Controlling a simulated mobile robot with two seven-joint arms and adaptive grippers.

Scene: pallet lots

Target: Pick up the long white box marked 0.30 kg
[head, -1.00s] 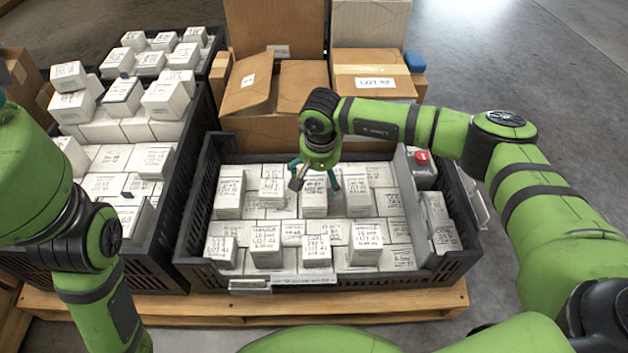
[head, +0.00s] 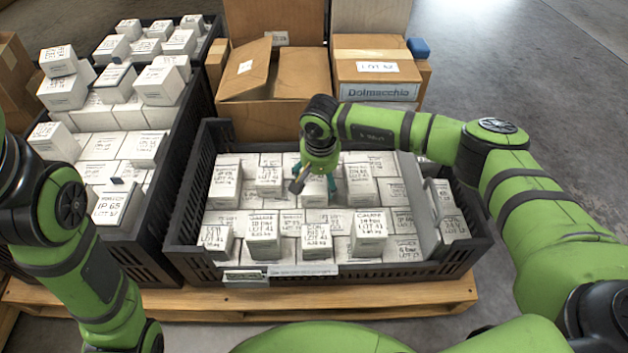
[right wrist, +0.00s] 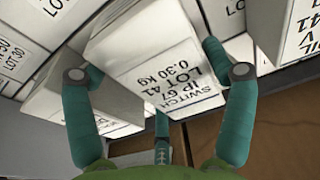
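A white box printed "SWITCH", "LOT 41" and "0.30 kg" (right wrist: 160,72) fills the middle of the right wrist view, its printed face toward the camera. My right gripper (right wrist: 152,62) has its teal fingers spread, one on each side of this box, with a third finger below it. I cannot tell whether any finger touches the box. In the head view my right gripper (head: 315,186) points down into the middle of the front black crate (head: 188,215) and hides most of the box under it. My left arm is at the left edge; its gripper is out of view.
Other white boxes stand close around, such as one in front (head: 319,232) and one to the right (head: 361,185). A grey divider (head: 416,205) stands at the crate's right. Cardboard cartons (head: 375,70) rise behind. A second black crate (head: 185,180) is at left.

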